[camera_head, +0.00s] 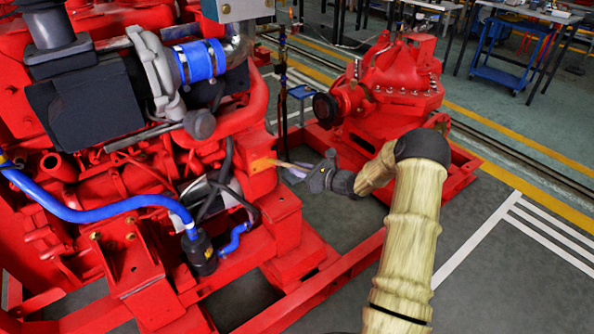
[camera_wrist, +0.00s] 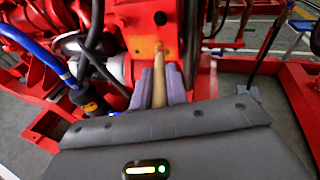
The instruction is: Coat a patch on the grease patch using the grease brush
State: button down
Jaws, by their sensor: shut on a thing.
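The grease patch (camera_head: 262,164) is an orange-yellow area on the upright face of a red block of the pumpset. It also shows in the wrist view (camera_wrist: 142,46). My gripper (camera_head: 298,173) is just right of it, its pale purple fingers shut on the grease brush (camera_wrist: 159,85). The brush's tan, wooden-looking handle points from the fingers toward the patch. Its far end overlaps the patch in the wrist view and reaches its right edge in the head view. I cannot tell whether it touches. The bristles are not clearly visible.
The red engine (camera_head: 120,160) with a blue hose (camera_head: 95,212) and dark cables fills the left. A red pump (camera_head: 400,80) stands behind my arm. A red base rail (camera_head: 325,285) runs below. Open grey floor lies to the right.

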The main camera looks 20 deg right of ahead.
jog(key=shift+w+d, duration=0.25)
jog(key=shift+d, duration=0.5)
jog(key=shift+w+d, duration=0.25)
jog(key=shift+d, duration=0.5)
jog(key=shift+s+d, duration=0.1)
jog(key=shift+s, duration=0.05)
jog(key=shift+s+a, duration=0.25)
jog(key=shift+a, duration=0.65)
jog(key=shift+s+a, duration=0.2)
jog(key=shift+a, duration=0.85)
jog(key=shift+s+a, duration=0.25)
jog(key=shift+a, duration=0.55)
jog(key=shift+s+a, duration=0.25)
jog(key=shift+a, duration=0.5)
